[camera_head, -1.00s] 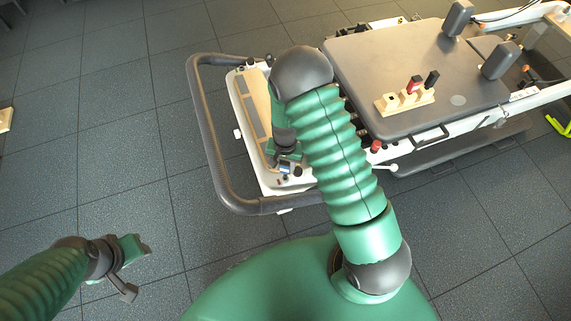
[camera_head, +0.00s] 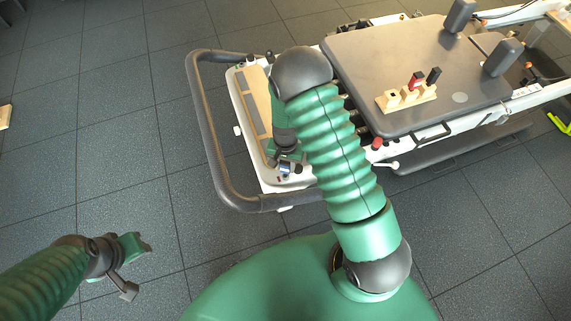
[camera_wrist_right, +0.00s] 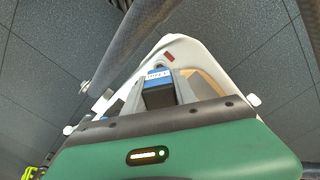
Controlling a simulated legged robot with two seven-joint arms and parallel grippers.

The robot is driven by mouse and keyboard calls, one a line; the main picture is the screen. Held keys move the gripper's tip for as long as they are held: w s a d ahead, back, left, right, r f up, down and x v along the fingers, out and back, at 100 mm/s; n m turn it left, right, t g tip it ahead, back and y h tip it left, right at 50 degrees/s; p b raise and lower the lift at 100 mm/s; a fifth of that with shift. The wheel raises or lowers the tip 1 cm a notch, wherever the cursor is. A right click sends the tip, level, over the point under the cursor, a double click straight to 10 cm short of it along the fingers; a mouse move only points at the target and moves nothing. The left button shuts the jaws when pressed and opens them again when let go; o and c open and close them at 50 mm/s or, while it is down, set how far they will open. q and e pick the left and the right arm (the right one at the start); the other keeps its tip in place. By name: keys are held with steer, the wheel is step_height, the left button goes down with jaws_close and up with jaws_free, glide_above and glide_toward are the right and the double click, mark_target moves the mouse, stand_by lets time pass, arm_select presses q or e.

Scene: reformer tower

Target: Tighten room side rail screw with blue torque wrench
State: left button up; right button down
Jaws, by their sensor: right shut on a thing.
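My right gripper (camera_head: 288,168) is at the near left end of the reformer, just above its white frame (camera_head: 268,182). In the right wrist view my right gripper (camera_wrist_right: 163,92) is shut on the blue torque wrench (camera_wrist_right: 158,75), whose blue band with white lettering and dark body show between the grey fingers. The wrench tip and the side rail screw are hidden, so I cannot tell whether they touch. My left gripper (camera_head: 128,262) hangs over the floor at the lower left, away from the reformer. I cannot tell whether its jaws are open.
A wooden holder (camera_head: 384,103) on the grey carriage (camera_head: 430,70) has a red wrench (camera_head: 416,79) and a black wrench (camera_head: 433,75) in it, and one empty slot. A dark curved rail (camera_head: 207,140) surrounds the end of the reformer.

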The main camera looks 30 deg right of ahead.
stand_by(0.4)
steer(key=shift+r+m+p, duration=0.1)
steer(key=shift+m+p, duration=0.6)
steer(key=shift+m, duration=0.5)
steer(key=shift+m+p, duration=0.35)
steer(key=shift+m, duration=0.85)
steer(key=shift+p, duration=0.3)
